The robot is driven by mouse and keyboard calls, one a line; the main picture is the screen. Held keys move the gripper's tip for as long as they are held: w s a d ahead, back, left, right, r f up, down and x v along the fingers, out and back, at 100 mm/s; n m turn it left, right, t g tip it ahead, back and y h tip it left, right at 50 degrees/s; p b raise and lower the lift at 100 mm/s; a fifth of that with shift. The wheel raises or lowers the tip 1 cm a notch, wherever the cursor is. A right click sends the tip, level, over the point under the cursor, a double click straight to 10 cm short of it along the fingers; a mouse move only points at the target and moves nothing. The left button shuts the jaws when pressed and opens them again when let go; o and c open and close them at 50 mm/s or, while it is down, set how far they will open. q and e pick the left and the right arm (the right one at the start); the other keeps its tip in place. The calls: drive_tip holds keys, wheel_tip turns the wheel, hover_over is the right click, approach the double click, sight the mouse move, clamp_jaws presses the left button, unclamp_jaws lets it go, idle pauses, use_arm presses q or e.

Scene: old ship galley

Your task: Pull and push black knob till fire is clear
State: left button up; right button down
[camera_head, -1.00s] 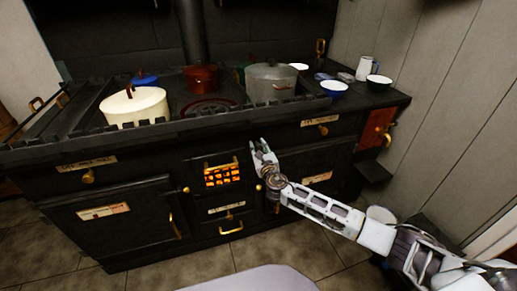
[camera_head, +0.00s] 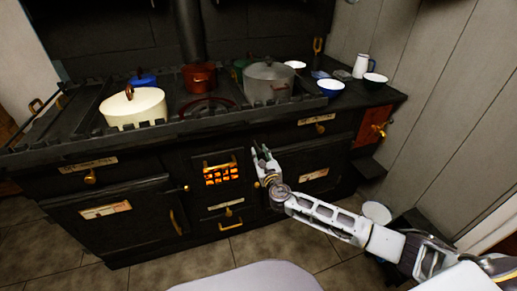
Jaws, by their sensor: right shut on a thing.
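The fire (camera_head: 221,175) glows orange behind a small barred opening in the middle of the black stove front (camera_head: 110,216). A brass rail (camera_head: 219,164) runs across the top of this opening. My right gripper (camera_head: 263,154) is at the stove front, just right of the fire opening, with its fingers pointing up and toward the stove. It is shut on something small. I cannot make out the black knob against the dark stove; the thing between the fingers is hidden. My left gripper is not in view.
A cream pot (camera_head: 134,108), a copper-brown pot (camera_head: 199,77) and a large grey pot (camera_head: 270,82) stand on the stove top. Brass knobs and a handle (camera_head: 231,226) stick out of the front. A panelled wall (camera_head: 440,90) bounds the right side.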

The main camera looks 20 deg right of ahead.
drive_tip(key=shift+s+p, duration=0.3)
drive_tip(key=shift+s, duration=0.55)
drive_tip(key=c, duration=1.1)
unclamp_jaws()
drive_tip(key=shift+o, duration=0.2)
drive_tip(key=s, duration=1.2)
